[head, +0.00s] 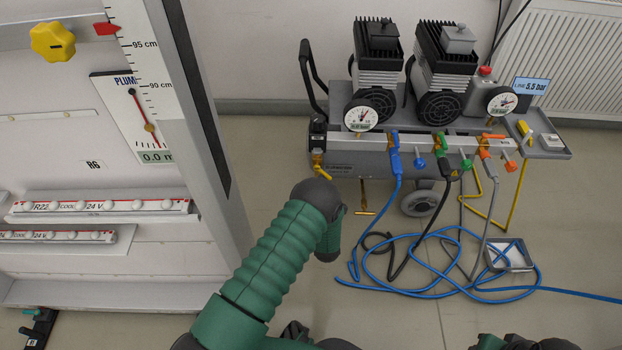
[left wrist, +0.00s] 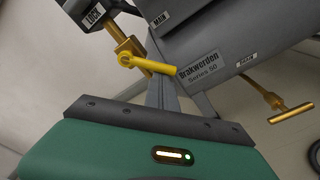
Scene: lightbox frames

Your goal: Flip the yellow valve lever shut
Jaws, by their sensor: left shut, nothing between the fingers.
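The yellow valve lever (left wrist: 152,65) is on a brass valve (left wrist: 122,35) under a block labelled LOCK in the left wrist view. Its handle points right, at an angle to the brass pipe. In the head view the lever (head: 321,173) shows small at the compressor's lower left, just above my arm's dark joint. My left gripper (left wrist: 163,92) is shut and empty, its grey fingers reaching up to just below the handle. I cannot tell whether they touch it. In the head view my own arm mostly hides the left hand. My right gripper is not clearly seen.
The grey compressor tank (left wrist: 208,55) is close behind the lever. A brass T-handle (left wrist: 290,113) sticks out to the right, also in the head view (head: 364,212). Blue hoses (head: 440,289) and a small tray (head: 511,255) lie on the floor. A white panel (head: 60,262) stands left.

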